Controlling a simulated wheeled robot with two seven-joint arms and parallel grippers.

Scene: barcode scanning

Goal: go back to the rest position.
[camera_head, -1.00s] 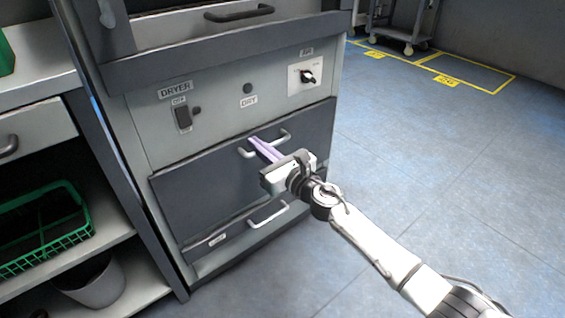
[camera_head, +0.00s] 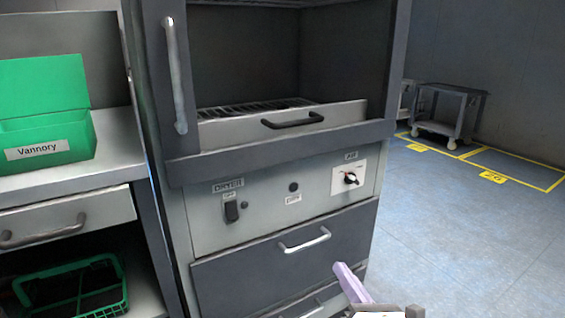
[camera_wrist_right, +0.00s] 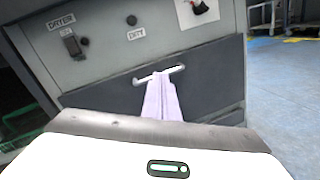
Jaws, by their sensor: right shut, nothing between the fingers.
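My right gripper (camera_head: 350,283) is at the bottom edge of the head view, in front of the dryer's dark lower drawer (camera_head: 240,280). Its pale purple fingers are together with nothing between them. In the right wrist view the fingers (camera_wrist_right: 161,98) point toward the drawer handle (camera_wrist_right: 158,74) and overlap it in the picture. In the head view the fingertips are to the lower right of that handle (camera_head: 304,240), apart from it. The drawer front looks flush with the cabinet. My left gripper is not in view.
The dryer cabinet (camera_head: 210,215) has an open upper bay with a wire rack tray (camera_head: 345,112). At left, a green box labelled Vannory (camera_head: 75,150) stands on a counter above a green basket (camera_head: 70,290). A cart (camera_head: 445,115) stands at the back right. The blue floor (camera_head: 450,240) at right is clear.

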